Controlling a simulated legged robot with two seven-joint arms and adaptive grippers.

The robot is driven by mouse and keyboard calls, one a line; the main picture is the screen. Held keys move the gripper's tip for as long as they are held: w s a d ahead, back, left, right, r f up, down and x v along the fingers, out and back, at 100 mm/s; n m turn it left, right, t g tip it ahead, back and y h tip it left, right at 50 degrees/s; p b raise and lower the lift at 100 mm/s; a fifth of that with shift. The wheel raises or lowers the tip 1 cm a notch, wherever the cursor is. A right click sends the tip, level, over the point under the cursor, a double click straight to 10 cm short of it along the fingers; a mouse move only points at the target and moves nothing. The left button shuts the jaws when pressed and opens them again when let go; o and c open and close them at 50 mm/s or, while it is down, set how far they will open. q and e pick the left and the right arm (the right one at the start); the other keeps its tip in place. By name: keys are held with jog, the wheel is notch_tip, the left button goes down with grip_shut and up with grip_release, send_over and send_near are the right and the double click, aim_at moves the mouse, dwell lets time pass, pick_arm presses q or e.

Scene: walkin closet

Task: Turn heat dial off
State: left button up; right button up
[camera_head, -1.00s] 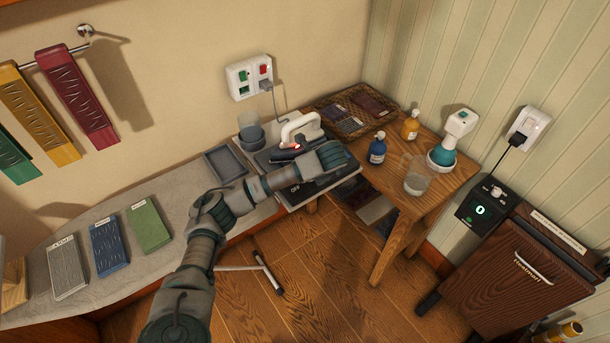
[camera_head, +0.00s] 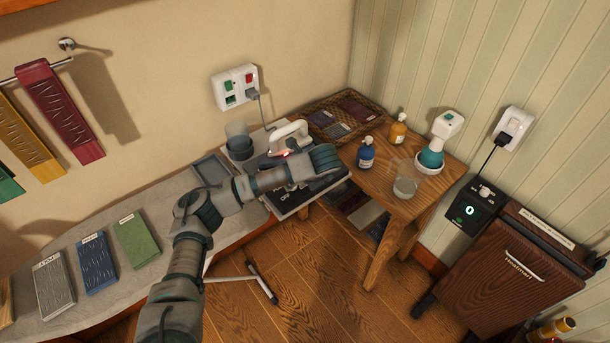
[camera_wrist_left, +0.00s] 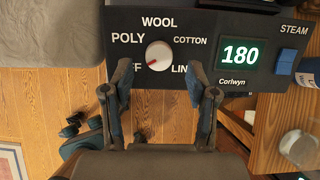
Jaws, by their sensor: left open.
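The heat dial (camera_wrist_left: 159,56) is a white round knob on a dark panel (camera_wrist_left: 226,22), in the left wrist view. Its red mark sits at the lower left, toward the partly covered OFF label. POLY, WOOL, COTTON and LIN labels surround it. The green display (camera_wrist_left: 241,54) reads 180. My left gripper (camera_wrist_left: 161,75) is open, with one finger on each side just below the dial; contact is not clear. In the head view my left gripper (camera_head: 324,160) hides much of the ironing station (camera_head: 289,204), where a white-handled iron (camera_head: 290,132) stands. My right gripper is not seen.
A blue STEAM button (camera_wrist_left: 287,61) is right of the display. A wooden table (camera_head: 410,205) with a blue bottle (camera_head: 366,153) and glass beaker (camera_head: 406,182) stands to the right. Folded cloths (camera_head: 96,263) lie on the counter at left. A grey tray (camera_head: 210,170) is behind my arm.

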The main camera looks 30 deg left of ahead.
pick_arm(q)
jog(key=v, duration=0.8)
jog(key=shift+d+r, duration=0.15)
jog(key=shift+r, duration=0.1)
jog(key=shift+s, duration=0.1)
